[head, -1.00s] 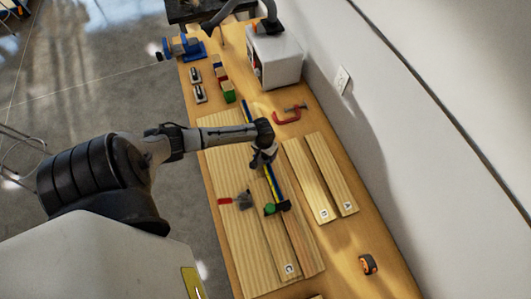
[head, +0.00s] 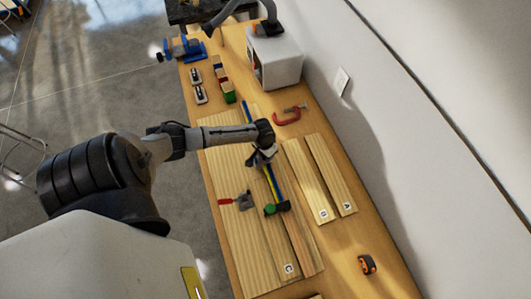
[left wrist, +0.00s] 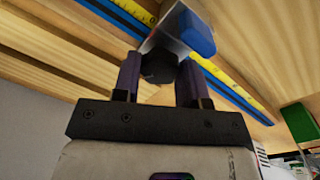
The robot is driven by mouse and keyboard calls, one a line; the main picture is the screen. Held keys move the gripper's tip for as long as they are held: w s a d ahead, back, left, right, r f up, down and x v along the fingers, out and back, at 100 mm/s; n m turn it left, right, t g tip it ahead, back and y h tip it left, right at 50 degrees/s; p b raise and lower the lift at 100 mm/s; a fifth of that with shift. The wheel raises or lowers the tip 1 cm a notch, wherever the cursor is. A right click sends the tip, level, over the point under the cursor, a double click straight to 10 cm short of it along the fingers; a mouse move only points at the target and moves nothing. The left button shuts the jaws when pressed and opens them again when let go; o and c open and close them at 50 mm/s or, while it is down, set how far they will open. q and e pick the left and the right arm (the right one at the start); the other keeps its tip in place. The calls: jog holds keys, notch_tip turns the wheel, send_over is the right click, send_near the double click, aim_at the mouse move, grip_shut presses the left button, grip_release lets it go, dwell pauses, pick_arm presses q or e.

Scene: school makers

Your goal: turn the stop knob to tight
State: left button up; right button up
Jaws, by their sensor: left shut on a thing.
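A blue rail (head: 271,180) with a yellow measuring tape lies along the wooden boards. It crosses the top of the left wrist view (left wrist: 210,80). The stop is a grey metal piece with a blue block (left wrist: 197,33), seated at the rail. Its dark round stop knob (left wrist: 158,66) sits between the fingers of my left gripper (left wrist: 158,82), which is shut on it. In the head view my left gripper (head: 262,158) is over the rail, and the knob is hidden there. The knob's tightness cannot be seen. My right gripper is not in view.
A green and black item (head: 270,209) sits near the rail's close end. A red-handled clamp (head: 238,201) lies left of it. Boards (head: 318,180), a red C-clamp (head: 288,116) and an orange tape measure (head: 367,264) lie to the right. The wall bounds the bench.

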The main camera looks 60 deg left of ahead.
pick_arm(q)
jog(key=m, duration=0.3)
jog(key=shift+m+p, duration=0.4)
jog(key=m, duration=0.3)
jog(key=shift+m, duration=0.3)
jog(key=m, duration=0.4)
jog(key=shift+g, duration=0.4)
jog(key=m+b, duration=0.1)
jog(key=m, duration=0.4)
jog(key=shift+w, duration=0.1)
jog(key=m+b, duration=0.1)
jog(key=m, duration=0.3)
jog(key=shift+f+m+y, duration=0.1)
jog(key=shift+m+y, duration=0.2)
jog(key=shift+y, duration=0.1)
jog(key=m+b, duration=0.1)
jog(key=m, duration=0.3)
jog(key=shift+m, duration=0.3)
jog(key=m+b, duration=0.1)
jog(key=m, duration=0.4)
jog(key=shift+d+m+y, duration=0.1)
jog(key=shift+m+y, duration=0.2)
jog(key=shift+m, duration=1.2)
